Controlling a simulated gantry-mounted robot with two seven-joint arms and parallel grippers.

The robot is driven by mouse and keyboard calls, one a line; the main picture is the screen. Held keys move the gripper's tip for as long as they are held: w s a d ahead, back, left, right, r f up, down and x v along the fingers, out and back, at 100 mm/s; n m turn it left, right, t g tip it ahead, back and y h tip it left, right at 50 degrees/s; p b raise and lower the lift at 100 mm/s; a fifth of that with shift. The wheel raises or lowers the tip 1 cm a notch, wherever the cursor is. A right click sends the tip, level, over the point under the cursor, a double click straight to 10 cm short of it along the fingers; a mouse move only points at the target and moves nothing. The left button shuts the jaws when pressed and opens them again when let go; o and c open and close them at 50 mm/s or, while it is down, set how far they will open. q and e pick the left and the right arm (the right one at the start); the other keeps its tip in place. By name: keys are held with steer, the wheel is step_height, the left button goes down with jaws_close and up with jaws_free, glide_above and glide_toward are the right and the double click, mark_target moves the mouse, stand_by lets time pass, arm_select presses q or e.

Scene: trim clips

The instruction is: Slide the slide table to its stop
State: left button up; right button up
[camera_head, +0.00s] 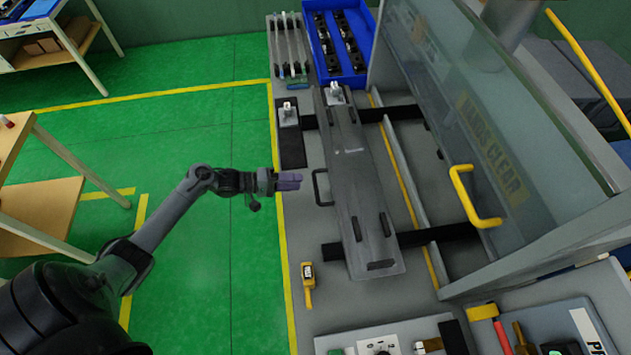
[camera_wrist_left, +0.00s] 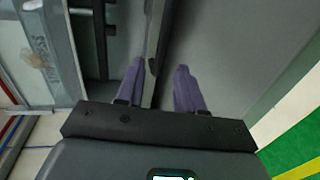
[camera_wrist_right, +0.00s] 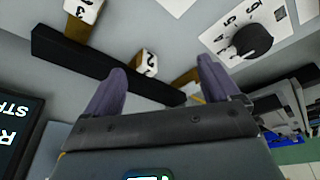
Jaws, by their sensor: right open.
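The slide table (camera_head: 352,190) is a long dark grey plate lying across two black rails (camera_head: 335,250) in the head view. A black bar handle (camera_head: 316,188) stands out from its left side. My left gripper (camera_head: 290,181) is just left of this handle and seems apart from it. In the left wrist view its purple fingers (camera_wrist_left: 159,68) are parted, with a dark edge showing between and beyond them; I cannot tell exactly what part that is. My right gripper (camera_wrist_right: 160,68) shows only in the right wrist view, open and empty above the front controls. The stop cannot be made out.
A clear guard with a yellow handle (camera_head: 472,197) stands right of the slide table. A blue bin (camera_head: 340,45) of dark parts is at the back. A yellow tool (camera_head: 308,285) lies at front left. A black knob (camera_wrist_right: 252,40) is near the right gripper.

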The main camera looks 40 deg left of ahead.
mark_target(315, 181)
arm_select(q)
steer(key=x, duration=0.7)
steer(key=shift+w+d+f, duration=0.1)
steer(key=shift+c, duration=0.2)
jaws_close()
